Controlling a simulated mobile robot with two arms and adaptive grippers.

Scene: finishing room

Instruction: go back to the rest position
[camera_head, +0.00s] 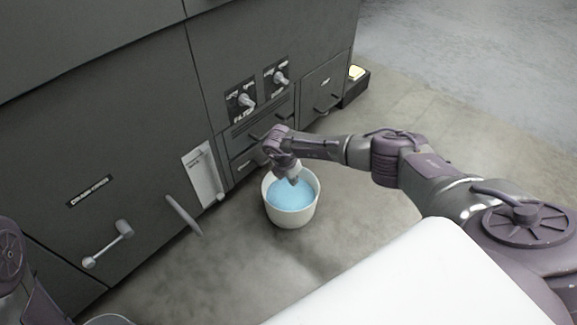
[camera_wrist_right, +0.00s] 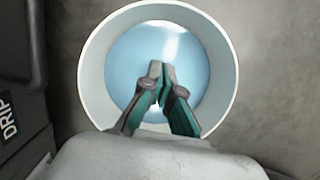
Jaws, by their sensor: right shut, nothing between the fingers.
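My right arm reaches in from the right in the head view. My right gripper (camera_head: 294,180) hangs over a white round bucket (camera_head: 291,215) with light blue contents. In the right wrist view the gripper's fingers (camera_wrist_right: 158,84) are together and empty, pointing down over the bucket (camera_wrist_right: 88,70). I cannot tell whether the fingertips touch the blue contents. Part of my left arm shows at the lower left edge of the head view, but its gripper is not in view.
A dark grey cabinet (camera_head: 100,135) with switches (camera_head: 243,101), a lever handle (camera_head: 108,243) and drawer pulls stands behind and left of the bucket. A dark low box (camera_head: 355,88) with something pale on it stands at the cabinet's far end. The concrete floor (camera_head: 440,110) right of the cabinet is clear.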

